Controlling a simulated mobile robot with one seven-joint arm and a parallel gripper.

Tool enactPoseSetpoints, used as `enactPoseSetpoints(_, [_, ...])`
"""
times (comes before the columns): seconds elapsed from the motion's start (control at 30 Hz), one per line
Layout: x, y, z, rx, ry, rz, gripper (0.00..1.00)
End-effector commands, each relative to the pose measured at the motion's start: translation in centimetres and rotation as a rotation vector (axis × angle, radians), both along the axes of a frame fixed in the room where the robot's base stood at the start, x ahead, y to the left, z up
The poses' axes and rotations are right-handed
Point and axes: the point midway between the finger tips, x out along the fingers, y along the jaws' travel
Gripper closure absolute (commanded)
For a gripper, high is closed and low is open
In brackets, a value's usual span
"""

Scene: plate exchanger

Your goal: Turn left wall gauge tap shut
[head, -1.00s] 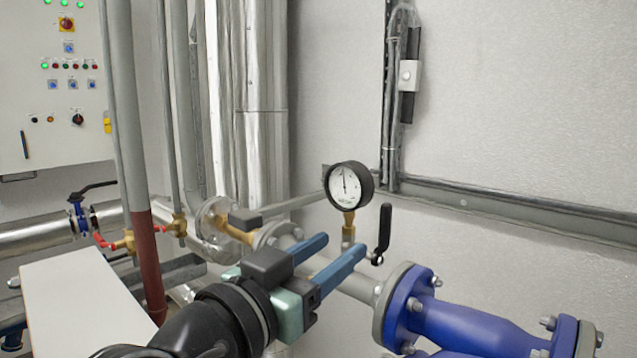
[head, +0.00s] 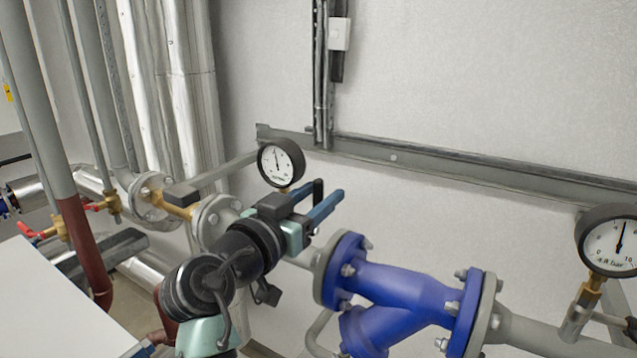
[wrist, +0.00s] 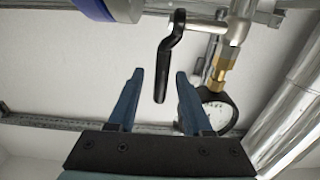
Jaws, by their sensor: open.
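The left wall gauge (head: 281,163) is a round white dial with a black rim. It also shows in the wrist view (wrist: 217,113), behind my right finger. Its tap has a black lever (wrist: 168,62), joined to a metal stem beside the brass fitting (wrist: 222,70). In the earlier head view the lever points up; in the head view now it is mostly hidden by my gripper. My gripper (head: 330,197) is open at the tap. In the wrist view my gripper (wrist: 159,72) has the lever's free end between its fingers, with a visible gap on each side.
A blue flanged strainer (head: 400,295) sits on the pipe just right of my gripper. A second gauge (head: 610,240) stands at the far right. Vertical pipes and a brass valve (head: 180,205) are at the left. A cable tray (head: 460,171) runs along the wall.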

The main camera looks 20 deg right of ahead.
Motion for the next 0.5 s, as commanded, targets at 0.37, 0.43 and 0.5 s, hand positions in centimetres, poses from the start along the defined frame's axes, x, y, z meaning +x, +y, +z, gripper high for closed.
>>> enactPoseSetpoints(0.37, [0.34,-0.43,-0.02,0.000,-0.001,0.001,0.52])
enactPoseSetpoints(0.43, [0.34,-0.42,-0.02,0.001,-0.001,0.001,0.64])
enactPoseSetpoints(0.5, [0.33,-0.41,-0.02,0.001,-0.001,0.001,0.77])
